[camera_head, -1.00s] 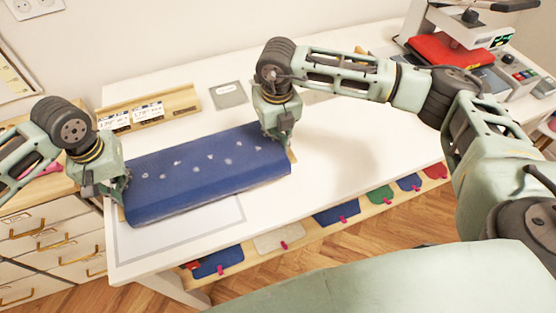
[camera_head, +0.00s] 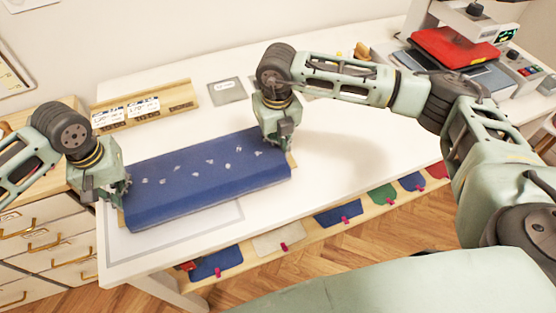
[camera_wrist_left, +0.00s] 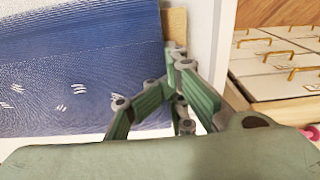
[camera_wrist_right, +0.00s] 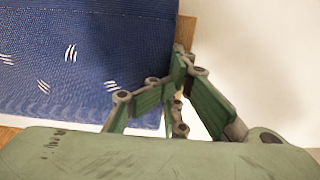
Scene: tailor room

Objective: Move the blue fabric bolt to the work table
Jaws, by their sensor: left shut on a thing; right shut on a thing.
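The blue fabric bolt (camera_head: 205,180) has white marks and a wooden core end at each side. It is over the left part of the white work table (camera_head: 350,150), above a grey outlined rectangle; whether it touches the top I cannot tell. My left gripper (camera_head: 122,192) is shut on the bolt's left end. In the left wrist view the fingers (camera_wrist_left: 178,70) are at the wooden end of the bolt (camera_wrist_left: 80,70). My right gripper (camera_head: 284,142) is shut on the right end. In the right wrist view its fingers (camera_wrist_right: 180,65) are at the wooden end beside the bolt (camera_wrist_right: 80,60).
A wooden rack with labels (camera_head: 145,105) and a grey card (camera_head: 226,91) lie behind the bolt. A red-topped press (camera_head: 452,48) stands at the back right. Drawers (camera_head: 45,250) are at the left.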

